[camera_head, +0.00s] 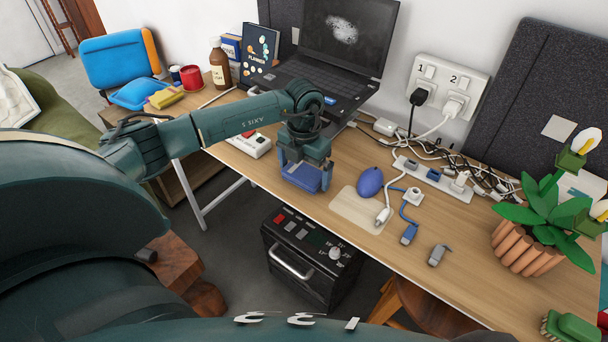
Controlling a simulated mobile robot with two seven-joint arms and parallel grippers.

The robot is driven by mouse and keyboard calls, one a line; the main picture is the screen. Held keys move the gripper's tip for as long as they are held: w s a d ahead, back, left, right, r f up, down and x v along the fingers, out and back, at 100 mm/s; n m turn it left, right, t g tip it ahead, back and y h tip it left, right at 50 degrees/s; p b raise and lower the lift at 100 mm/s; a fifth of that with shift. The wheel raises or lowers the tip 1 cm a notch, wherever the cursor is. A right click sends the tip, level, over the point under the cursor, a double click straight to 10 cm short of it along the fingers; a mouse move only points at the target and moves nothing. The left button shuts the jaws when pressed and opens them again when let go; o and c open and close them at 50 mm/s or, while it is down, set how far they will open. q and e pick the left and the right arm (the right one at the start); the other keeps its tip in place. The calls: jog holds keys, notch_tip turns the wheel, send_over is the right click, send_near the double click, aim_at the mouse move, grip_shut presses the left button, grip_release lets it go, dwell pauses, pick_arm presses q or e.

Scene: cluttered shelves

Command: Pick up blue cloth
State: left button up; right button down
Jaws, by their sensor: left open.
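A folded blue piece (304,178), which looks like the blue cloth, lies near the front edge of the wooden table. My left gripper (304,170) points down right over it, with its fingers open at either side of the piece. The gripper hides part of the piece, and I cannot tell whether the fingers touch it. My right gripper is not in view.
A laptop (325,70) stands behind the gripper. A dark blue oval object (370,182), a beige mat (358,209) and a power strip (432,176) with tangled cables lie to the right. A potted plant (528,247) stands at the far right. A black box (300,268) stands below the table edge.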

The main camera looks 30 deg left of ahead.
aim_at(304, 172)
pick_arm(q)
jog(key=shift+c, duration=0.2)
jog(key=c, duration=0.7)
jog(key=shift+o, duration=0.2)
notch_tip(304, 172, up, 10)
